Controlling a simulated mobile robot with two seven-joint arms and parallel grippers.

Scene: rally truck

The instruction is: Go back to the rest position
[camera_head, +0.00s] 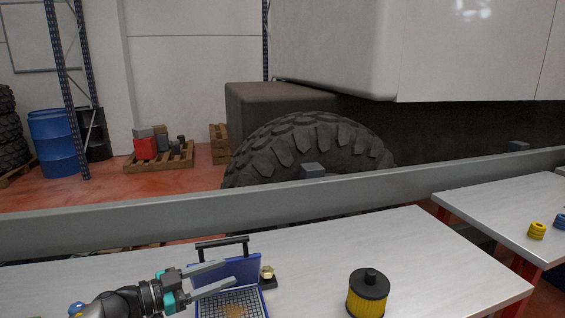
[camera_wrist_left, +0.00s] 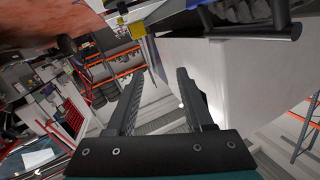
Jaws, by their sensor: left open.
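My left gripper (camera_head: 232,274) reaches in from the lower left of the head view, with its two grey fingers spread and nothing seen between them. It is in front of the open blue case (camera_head: 240,268) with a black handle and a grid inside, overlapping it in the picture; I cannot tell whether they touch. In the left wrist view the gripper (camera_wrist_left: 158,75) shows two dark fingers apart and empty. My right gripper is in neither view.
A yellow filter with a black cap (camera_head: 367,295) and a small brass part on a black base (camera_head: 268,272) stand on the grey table (camera_head: 430,265). Behind runs a grey rail (camera_head: 200,204), then a large tire (camera_head: 300,145). A second table (camera_head: 500,205) at right holds yellow rings (camera_head: 537,231).

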